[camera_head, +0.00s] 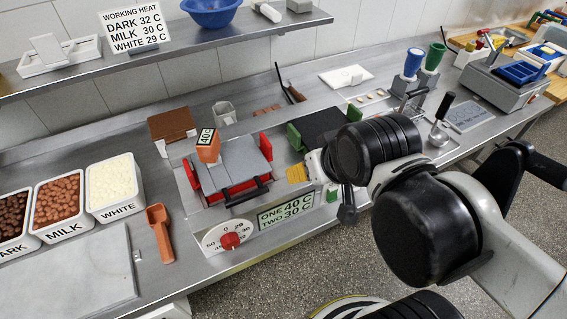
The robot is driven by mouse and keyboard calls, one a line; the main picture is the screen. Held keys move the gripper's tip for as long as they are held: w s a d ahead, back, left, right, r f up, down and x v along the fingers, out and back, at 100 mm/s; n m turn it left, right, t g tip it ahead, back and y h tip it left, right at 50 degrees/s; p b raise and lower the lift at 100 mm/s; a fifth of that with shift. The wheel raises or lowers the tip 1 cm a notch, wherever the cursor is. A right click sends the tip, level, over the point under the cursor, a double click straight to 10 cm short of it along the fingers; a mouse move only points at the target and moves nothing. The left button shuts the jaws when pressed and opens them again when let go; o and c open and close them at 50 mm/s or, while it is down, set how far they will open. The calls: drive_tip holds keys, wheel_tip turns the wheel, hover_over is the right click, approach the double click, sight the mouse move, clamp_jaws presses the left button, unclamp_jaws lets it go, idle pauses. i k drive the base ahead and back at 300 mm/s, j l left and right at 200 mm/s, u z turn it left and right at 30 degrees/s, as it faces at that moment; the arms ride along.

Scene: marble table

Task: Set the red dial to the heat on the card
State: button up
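The red dial (230,240) sits on a white round scale (212,236) on the front of the steel counter; 0, 29 and 50 can be read, the other marks are unclear. I cannot tell where it points. A card on the wall shelf (137,27) reads WORKING HEAT, DARK 32 C, MILK 30 C, WHITE 29 C. A green-edged card (286,212) right of the dial reads ONE 40 C, TWO 30 C. My gripper (300,173) is up and right of the dial, apart from it, with a yellow-orange part at its end. Its finger opening is not clear.
Behind the dial is a grey unit with red sides (233,168), with an orange block (207,145) marked 40 C on it. Tubs of dark, milk (59,205) and white (114,187) pieces stand left. An orange scoop (161,234) lies left of the dial.

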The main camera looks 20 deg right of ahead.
sight(229, 241)
drive_tip(key=k+l+z, duration=0.1)
drive_tip(key=k+l, duration=0.3)
drive_tip(key=k, duration=0.2)
drive_tip(key=k+l+z, duration=0.1)
drive_tip(key=k+l, duration=0.35)
drive_tip(key=k, duration=0.1)
